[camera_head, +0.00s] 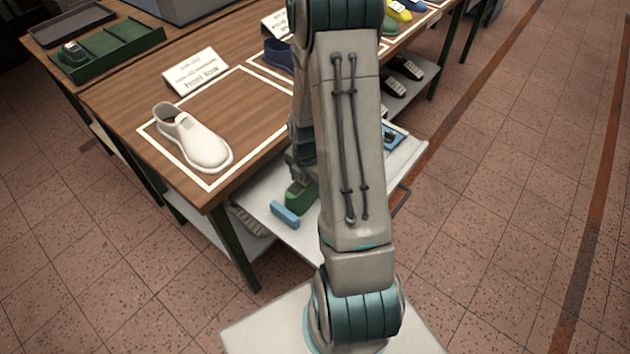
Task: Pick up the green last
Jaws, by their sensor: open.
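A green block-like thing (299,198), which looks like the green last, is on the pale pulled-out shelf below the table edge. My arm hides its right side, so its full shape does not show. My gripper (297,176) is mostly hidden behind my forearm. Its visible dark part is just above the green last, pointing down, with the jaws open. I cannot tell whether the fingers touch the last or stand around it.
A blue block (285,214) lies just left of the green last. A white shoe (193,139) stands on the wooden table (120,105) by a sign (196,71). A green tray (112,50) is at the back left. Another blue thing (394,137) lies right of my arm.

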